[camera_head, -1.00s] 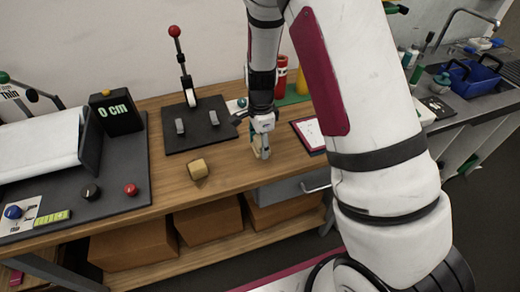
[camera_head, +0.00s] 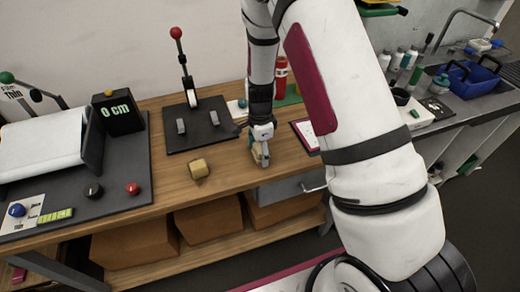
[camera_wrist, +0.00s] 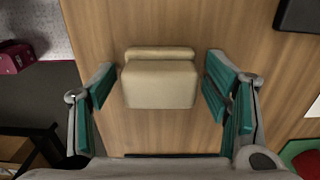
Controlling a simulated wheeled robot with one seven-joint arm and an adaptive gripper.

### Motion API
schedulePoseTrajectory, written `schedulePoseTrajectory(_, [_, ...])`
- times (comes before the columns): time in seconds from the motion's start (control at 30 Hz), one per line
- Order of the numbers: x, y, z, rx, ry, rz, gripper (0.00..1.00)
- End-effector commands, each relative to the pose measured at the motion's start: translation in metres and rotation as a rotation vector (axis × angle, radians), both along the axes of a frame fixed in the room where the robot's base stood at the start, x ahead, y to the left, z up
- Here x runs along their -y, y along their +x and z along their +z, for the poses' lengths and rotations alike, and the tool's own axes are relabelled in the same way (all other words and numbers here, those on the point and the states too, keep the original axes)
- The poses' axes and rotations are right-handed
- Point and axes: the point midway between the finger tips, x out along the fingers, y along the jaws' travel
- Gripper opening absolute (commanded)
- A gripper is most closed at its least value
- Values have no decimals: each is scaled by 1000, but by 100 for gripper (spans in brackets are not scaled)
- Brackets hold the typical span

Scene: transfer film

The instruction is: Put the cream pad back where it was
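The cream pad (camera_wrist: 160,84) shows in the wrist view, a pale block with a rounded strip along its far side. It lies between the two teal fingers of my gripper (camera_wrist: 160,92), with wood showing on both sides of it. My gripper is open around it, and the fingers seem not to touch it. In the head view my gripper (camera_head: 261,157) points down close over the wooden bench, right of a yellowish-cream block (camera_head: 199,168). The pad is mostly hidden by the gripper there. I cannot tell the exact gap between pad and bench.
A dark plate (camera_head: 205,139) with a red-knobbed lever (camera_head: 181,60) stands behind left. A framed white sheet (camera_head: 309,134) lies right of the gripper. A black panel with knobs (camera_head: 117,178) fills the bench's left. The bench's front edge is close; bare wood surrounds the yellowish block.

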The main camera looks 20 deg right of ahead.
Motion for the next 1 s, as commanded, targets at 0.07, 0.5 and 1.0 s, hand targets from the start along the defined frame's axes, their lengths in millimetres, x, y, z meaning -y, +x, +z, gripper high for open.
schedulePoseTrajectory(0.07, [0,0,0,0,0,0,71])
schedulePoseTrajectory(0.5, [0,2,27,5,0,1,71])
schedulePoseTrajectory(1.0, [0,1,114,2,0,0,71])
